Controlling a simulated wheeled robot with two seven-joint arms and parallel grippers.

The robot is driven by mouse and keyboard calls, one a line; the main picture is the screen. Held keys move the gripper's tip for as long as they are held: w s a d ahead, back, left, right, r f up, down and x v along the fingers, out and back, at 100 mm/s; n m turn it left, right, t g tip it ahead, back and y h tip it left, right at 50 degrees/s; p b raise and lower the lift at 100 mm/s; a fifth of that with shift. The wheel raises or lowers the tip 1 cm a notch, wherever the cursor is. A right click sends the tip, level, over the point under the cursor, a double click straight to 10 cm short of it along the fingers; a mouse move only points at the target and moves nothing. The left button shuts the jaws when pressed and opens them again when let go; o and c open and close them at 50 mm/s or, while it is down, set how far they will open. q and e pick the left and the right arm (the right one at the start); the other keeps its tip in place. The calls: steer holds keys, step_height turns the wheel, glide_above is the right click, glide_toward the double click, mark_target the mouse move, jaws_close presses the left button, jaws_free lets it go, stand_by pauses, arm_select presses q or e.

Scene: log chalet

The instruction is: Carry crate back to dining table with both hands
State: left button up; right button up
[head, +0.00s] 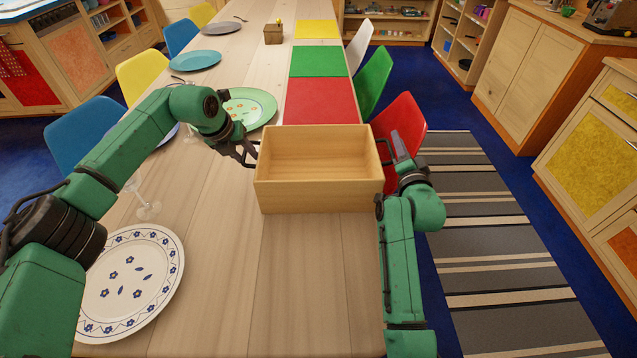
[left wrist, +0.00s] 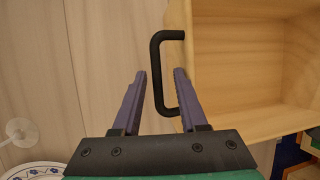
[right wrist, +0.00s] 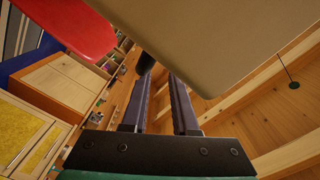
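The crate (head: 318,197), an empty light-wood open box, appears to rest on the dining table (head: 230,290), its right side at the table's right edge. My left gripper (head: 247,152) is at the crate's left side. In the left wrist view its fingers are open, on either side of the outer bar of the crate's black handle (left wrist: 157,75), apart from it. My right gripper (head: 403,150) is by the crate's right side. In the right wrist view its fingers (right wrist: 160,76) stand apart with nothing visible between them; a dark piece, perhaps the right handle, shows beyond the left fingertip.
A blue-patterned plate (head: 130,284) and a glass (head: 146,205) stand left of the crate. A green plate (head: 250,108) and a red mat (head: 320,100) lie behind it. A red chair (head: 403,118) stands close by my right gripper. The table in front of the crate is clear.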

arm_select(q)
steer(key=shift+d, duration=0.2)
arm_select(e)
steer(key=shift+w+a+r, duration=0.1)
steer(key=shift+w+a, duration=0.05)
steer(key=shift+a, duration=0.5)
arm_select(q)
steer(key=shift+r, duration=0.45)
arm_select(e)
steer(key=shift+s, duration=0.25)
arm_select(q)
steer(key=v, duration=0.7)
arm_select(e)
steer(key=s, duration=0.7)
steer(key=shift+s+d, duration=0.4)
steer(key=shift+d, duration=0.05)
arm_select(q)
steer(key=shift+s+a, duration=0.1)
arm_select(e)
steer(key=shift+f, duration=0.2)
